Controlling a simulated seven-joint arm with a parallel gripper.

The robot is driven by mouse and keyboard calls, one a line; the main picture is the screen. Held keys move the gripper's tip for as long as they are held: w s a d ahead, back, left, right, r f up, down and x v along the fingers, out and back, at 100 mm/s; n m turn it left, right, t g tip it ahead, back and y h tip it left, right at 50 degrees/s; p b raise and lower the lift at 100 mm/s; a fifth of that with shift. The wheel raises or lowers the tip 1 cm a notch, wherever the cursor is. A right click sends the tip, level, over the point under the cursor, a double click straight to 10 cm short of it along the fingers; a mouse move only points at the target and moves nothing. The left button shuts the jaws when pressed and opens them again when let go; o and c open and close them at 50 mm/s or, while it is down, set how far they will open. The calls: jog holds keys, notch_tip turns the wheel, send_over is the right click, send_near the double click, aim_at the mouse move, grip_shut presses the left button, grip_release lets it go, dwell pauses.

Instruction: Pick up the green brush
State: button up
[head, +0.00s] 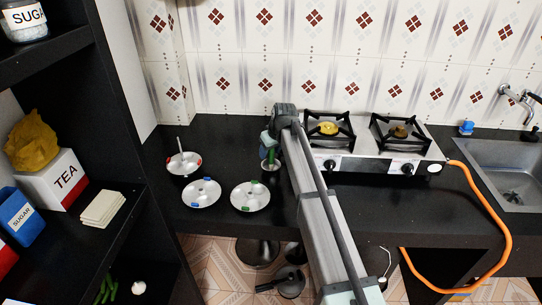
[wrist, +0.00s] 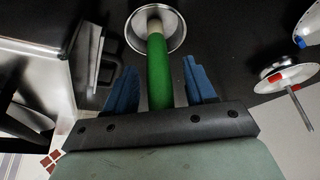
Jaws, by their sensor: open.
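The green brush (wrist: 162,70) stands in a small steel cup (wrist: 140,32), with its green handle towards my gripper and its pale lower part in the cup. In the head view a bit of the green brush (head: 271,158) shows above the cup (head: 271,167), just left of the stove. My gripper (wrist: 161,82) is open, with one blue finger on each side of the green handle. A small gap shows beside the handle, and I cannot tell whether either finger touches it. In the head view my gripper (head: 268,142) is partly hidden by my arm.
Several steel plates with coloured marks, one a blue-marked plate (head: 202,192), lie left of the cup. A two-burner stove (head: 375,150) stands close on the right, with an orange hose (head: 487,205) and a sink (head: 500,165) beyond. A dark shelf (head: 120,235) stands at left.

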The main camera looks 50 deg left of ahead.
jog(key=shift+a+f, duration=0.15)
jog(key=shift+f, duration=0.3)
jog(key=shift+c, duration=0.3)
grip_shut()
jog(key=shift+r, duration=0.15)
notch_tip(320, 180, up, 9)
jog(key=shift+r, duration=0.15)
jog(key=shift+f, duration=4.25)
